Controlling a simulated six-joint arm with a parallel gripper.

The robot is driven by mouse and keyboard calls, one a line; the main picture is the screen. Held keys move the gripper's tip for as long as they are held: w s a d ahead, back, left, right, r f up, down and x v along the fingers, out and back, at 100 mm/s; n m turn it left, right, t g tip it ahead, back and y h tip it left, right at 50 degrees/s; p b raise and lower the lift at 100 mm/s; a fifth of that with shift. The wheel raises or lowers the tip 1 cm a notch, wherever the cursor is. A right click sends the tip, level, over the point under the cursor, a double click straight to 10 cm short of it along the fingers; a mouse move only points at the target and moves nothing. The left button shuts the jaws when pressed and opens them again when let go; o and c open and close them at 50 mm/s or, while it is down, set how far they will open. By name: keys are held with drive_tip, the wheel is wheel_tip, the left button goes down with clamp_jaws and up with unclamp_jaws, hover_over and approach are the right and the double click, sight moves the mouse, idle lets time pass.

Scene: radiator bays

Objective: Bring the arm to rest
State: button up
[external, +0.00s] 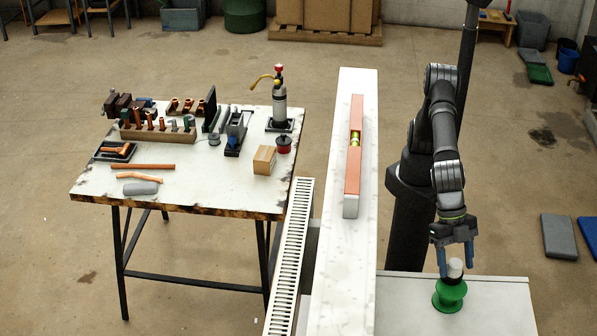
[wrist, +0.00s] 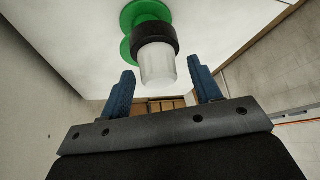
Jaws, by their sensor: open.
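My gripper (external: 457,258) hangs fingers-down over the right-hand white table (external: 500,305). Its two blue fingers are apart. A green spool-shaped piece (external: 450,295) with a black collar and a white cap (external: 455,267) stands upright on that table, right below the gripper. In the wrist view, the white cap (wrist: 157,66) and black collar lie between and just beyond the fingers (wrist: 163,87). A gap shows on both sides of the cap, so nothing appears gripped.
A white ledge (external: 345,260) bearing an orange spirit level (external: 354,150) runs left of my arm, beside a white radiator (external: 290,260). A cluttered workbench (external: 200,190) holds a torch cylinder (external: 279,105) and several copper fittings. The white table is otherwise clear.

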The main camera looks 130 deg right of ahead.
drive_tip(key=v, duration=1.2)
drive_tip(key=x, duration=1.2)
drive_tip(key=shift+a+f, duration=0.1)
drive_tip(key=r, duration=0.4)
drive_tip(key=shift+w+d+r, duration=0.1)
drive_tip(key=shift+d+r, duration=0.1)
drive_tip(key=shift+r, duration=0.15)
drive_tip(key=w+d+r, duration=0.3)
drive_tip(key=d+r, duration=0.4)
drive_tip(key=d, duration=0.5)
drive_tip(key=w+d+r+m+t+h, duration=0.1)
drive_tip(key=w+d+r+m, duration=0.15)
drive_tip(key=r, duration=0.55)
drive_tip(key=w+d+r+m+t, duration=0.1)
drive_tip(key=d+r+m, duration=0.25)
drive_tip(key=r, duration=0.35)
drive_tip(key=w+d+r+m+t+h, duration=0.1)
drive_tip(key=d+r+m+h, duration=0.1)
drive_tip(key=d, duration=1.2)
wheel_tip(320, 180, up, 2)
drive_tip(key=shift+w+r+m, duration=0.15)
drive_tip(key=shift+r+m, duration=0.05)
drive_tip(key=shift+m, duration=0.3)
